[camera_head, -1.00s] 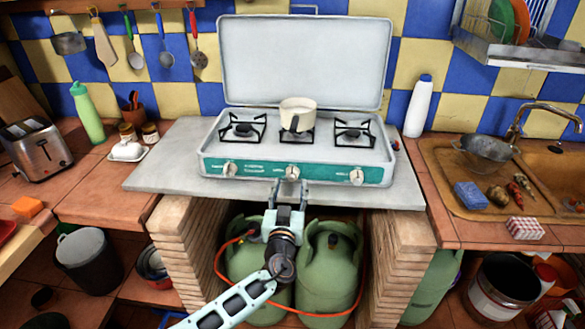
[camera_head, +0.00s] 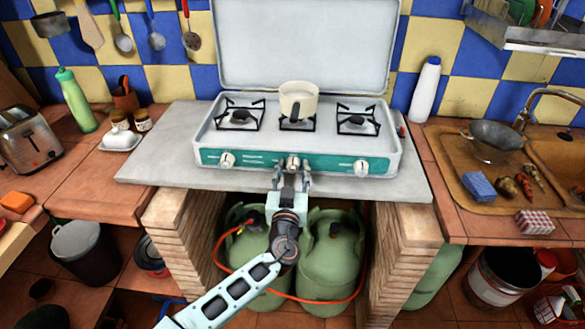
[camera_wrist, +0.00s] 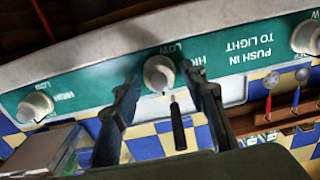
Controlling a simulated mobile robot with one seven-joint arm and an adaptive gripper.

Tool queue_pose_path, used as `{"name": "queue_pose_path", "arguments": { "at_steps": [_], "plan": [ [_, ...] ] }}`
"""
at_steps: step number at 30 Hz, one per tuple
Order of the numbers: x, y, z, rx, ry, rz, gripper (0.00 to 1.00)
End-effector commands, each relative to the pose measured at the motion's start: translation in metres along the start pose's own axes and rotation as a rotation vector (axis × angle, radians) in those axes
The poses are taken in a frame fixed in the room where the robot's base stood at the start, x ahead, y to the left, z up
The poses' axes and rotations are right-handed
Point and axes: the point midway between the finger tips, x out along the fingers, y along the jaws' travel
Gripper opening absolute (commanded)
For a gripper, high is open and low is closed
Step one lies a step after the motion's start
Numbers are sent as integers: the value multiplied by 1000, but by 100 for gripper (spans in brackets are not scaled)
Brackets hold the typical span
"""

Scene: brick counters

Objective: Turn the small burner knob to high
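The white camping stove (camera_head: 208,135) has a green front panel with three white knobs: a left knob (camera_head: 227,160), a middle knob (camera_head: 293,161) and a right knob (camera_head: 362,167). No mark I can read in the head view says which knob is for the small burner. My gripper (camera_head: 292,173) is at the middle knob, just in front of the panel. In the wrist view, my gripper (camera_wrist: 166,88) is open, its fingers spread on either side of the middle knob (camera_wrist: 159,72), with gaps showing. LOW and HIGH labels appear upside down beside that knob.
A cream pot (camera_head: 299,99) stands on the middle burner, and the stove lid (camera_head: 300,45) is raised behind. Green gas cylinders (camera_head: 334,255) and an orange hose (camera_head: 228,269) are under the counter. A white bottle (camera_head: 425,90) stands to the right.

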Motion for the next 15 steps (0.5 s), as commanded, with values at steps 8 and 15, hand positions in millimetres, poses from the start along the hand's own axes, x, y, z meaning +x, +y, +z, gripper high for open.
{"name": "queue_pose_path", "arguments": {
  "at_steps": [8, 15],
  "plan": [
    [0, 0, 0, 0, 0, 0, 6],
    [0, 0, 0, -12, 0, 0, 2]
  ]
}}
